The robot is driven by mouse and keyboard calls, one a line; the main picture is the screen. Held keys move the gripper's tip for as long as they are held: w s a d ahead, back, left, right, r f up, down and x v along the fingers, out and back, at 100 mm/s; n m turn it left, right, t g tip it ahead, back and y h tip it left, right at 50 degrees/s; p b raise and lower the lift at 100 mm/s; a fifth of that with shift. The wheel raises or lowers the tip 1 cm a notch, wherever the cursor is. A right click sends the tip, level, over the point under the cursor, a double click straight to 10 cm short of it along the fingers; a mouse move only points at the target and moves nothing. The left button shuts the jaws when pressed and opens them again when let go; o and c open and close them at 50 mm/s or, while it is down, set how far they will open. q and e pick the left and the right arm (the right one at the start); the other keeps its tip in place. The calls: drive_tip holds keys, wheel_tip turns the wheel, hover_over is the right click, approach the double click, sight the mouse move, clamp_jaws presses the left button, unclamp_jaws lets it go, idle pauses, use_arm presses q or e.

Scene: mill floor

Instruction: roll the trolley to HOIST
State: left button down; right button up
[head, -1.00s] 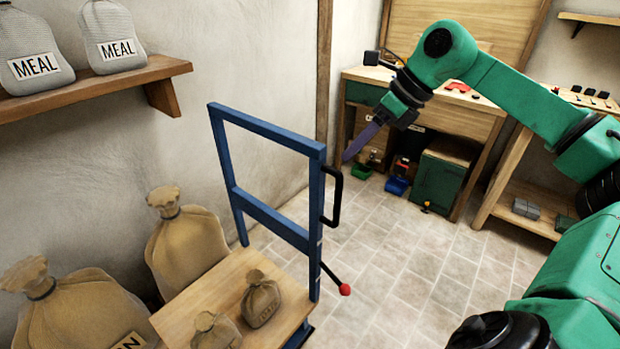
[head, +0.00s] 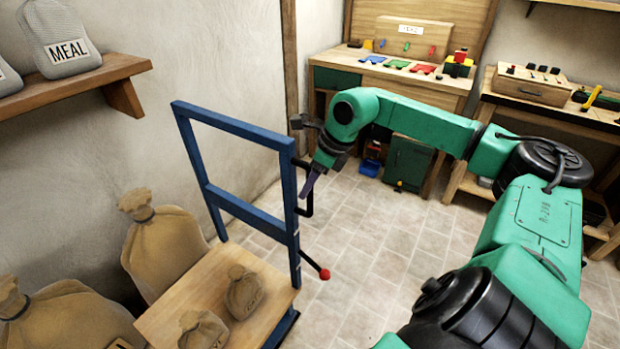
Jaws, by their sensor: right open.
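The trolley has a blue upright frame (head: 236,207), a wooden deck (head: 178,295) and a black side handle (head: 307,203). A lever with a red knob (head: 324,274) sticks out low on the frame's right side. Two small sacks stand on the deck, one at the right (head: 244,293) and one nearer the front (head: 203,330). My right gripper (head: 304,193) is open at the black handle, pointing down; it overlaps the handle in the picture, and I cannot tell whether they touch. My left gripper is not in view. No HOIST marking is readable.
Large sacks (head: 160,245) stand against the wall at the left. A wall shelf (head: 80,84) holds meal bags above. A workbench (head: 440,80) with coloured parts and a side bench (head: 560,112) stand at the back. Tiled floor (head: 375,240) is clear right of the trolley.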

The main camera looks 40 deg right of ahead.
clamp_jaws()
idle(1.4)
